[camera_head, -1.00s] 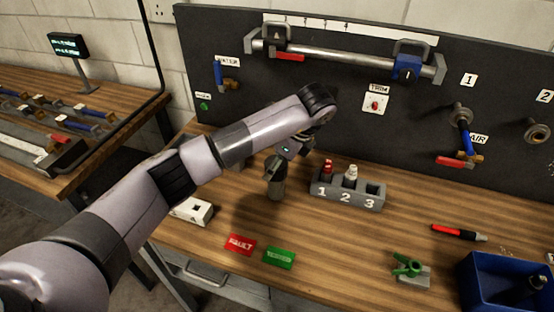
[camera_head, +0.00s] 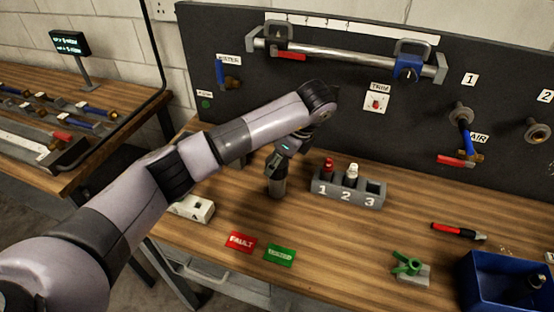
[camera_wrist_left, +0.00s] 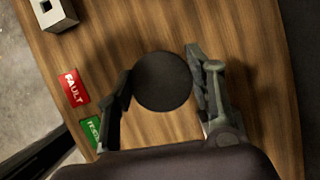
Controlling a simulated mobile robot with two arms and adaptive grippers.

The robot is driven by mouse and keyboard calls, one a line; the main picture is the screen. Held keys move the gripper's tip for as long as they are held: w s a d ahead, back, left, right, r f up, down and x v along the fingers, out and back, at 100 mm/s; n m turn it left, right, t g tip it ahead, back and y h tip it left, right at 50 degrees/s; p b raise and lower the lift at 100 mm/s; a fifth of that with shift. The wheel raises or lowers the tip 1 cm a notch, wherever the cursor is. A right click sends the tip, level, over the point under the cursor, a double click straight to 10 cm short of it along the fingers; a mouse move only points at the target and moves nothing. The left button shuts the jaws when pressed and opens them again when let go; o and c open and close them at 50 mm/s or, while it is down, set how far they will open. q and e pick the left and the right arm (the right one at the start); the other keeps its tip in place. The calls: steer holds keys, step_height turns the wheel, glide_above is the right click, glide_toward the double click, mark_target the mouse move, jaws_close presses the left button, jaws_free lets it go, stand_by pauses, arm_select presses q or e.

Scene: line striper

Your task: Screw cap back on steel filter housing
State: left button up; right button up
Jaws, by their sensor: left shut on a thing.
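The steel filter housing (camera_head: 277,188) stands upright on the wooden bench, left of the numbered block. My left gripper (camera_head: 278,165) points down at its top in the head view. In the left wrist view a round dark cap (camera_wrist_left: 163,81) lies between the two fingers of my left gripper (camera_wrist_left: 163,88), and the gripper is shut on it. The cap hides the housing beneath it there, so its seating and threads cannot be seen. My right gripper is in neither view.
A grey block (camera_head: 346,200) numbered 1 to 3 holds red and white bottles to the right. Red FAULT (camera_head: 240,241) and green (camera_head: 279,255) plates lie in front. A white box (camera_head: 192,208) stands left. A blue bin (camera_head: 480,300) is at front right. A dark panel (camera_head: 330,120) rises behind.

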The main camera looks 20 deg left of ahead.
arm_select(q)
steer(key=c, duration=0.7)
steer(key=shift+a+f+m+t+b, duration=0.1)
steer(key=shift+f+m+t+b, duration=0.15)
steer(key=shift+m+t+b, duration=0.5)
steer(key=shift+m+b, duration=0.4)
steer(key=shift+m, duration=0.55)
steer(key=shift+r+m+h, duration=0.1)
steer(key=shift+m+h, duration=0.2)
steer(key=shift+m, duration=0.2)
steer(key=shift+r, duration=0.15)
